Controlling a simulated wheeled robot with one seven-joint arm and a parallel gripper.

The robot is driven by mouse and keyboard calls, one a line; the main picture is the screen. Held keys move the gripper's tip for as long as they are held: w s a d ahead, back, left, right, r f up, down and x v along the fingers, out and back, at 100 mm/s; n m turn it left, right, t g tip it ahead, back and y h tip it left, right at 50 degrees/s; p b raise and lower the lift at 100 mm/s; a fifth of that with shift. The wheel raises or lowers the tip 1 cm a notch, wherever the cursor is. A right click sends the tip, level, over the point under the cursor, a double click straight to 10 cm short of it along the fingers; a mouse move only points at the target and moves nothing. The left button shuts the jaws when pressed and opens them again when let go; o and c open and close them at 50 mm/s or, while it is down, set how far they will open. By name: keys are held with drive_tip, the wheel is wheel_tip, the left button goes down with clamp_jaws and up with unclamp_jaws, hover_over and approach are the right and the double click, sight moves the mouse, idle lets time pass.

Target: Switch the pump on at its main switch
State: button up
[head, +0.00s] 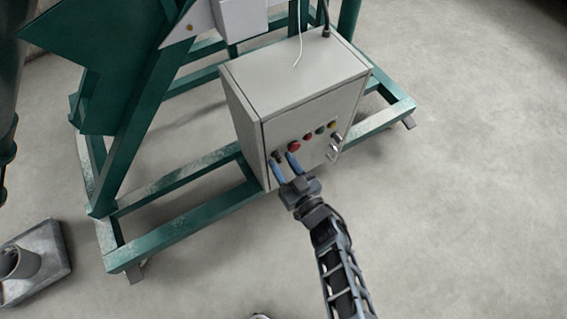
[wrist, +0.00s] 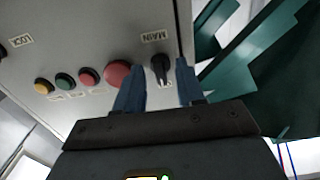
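The grey control box (head: 295,85) stands on the green frame. In the wrist view, which is upside down, its main switch (wrist: 160,68) is a small black knob under an upside-down label reading MAIN (wrist: 155,38). The knob sits beside a large red button (wrist: 118,73). My gripper (head: 284,158) reaches the lower left of the box front. Its two blue fingers (wrist: 160,76) are apart, one on each side of the knob in the picture, with visible gaps. I cannot tell whether a fingertip touches the panel.
Smaller red, green and yellow buttons (wrist: 64,82) sit in a row beside the large red one. The green steel frame (head: 180,205) surrounds the box base. A grey metal block (head: 45,250) lies at lower left. The floor at right is clear.

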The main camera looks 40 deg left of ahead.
drive_tip(key=p+v, duration=0.3)
drive_tip(key=v, duration=0.4)
drive_tip(key=shift+d, duration=0.4)
drive_tip(key=shift+s, duration=0.15)
drive_tip(key=shift+s, duration=0.1)
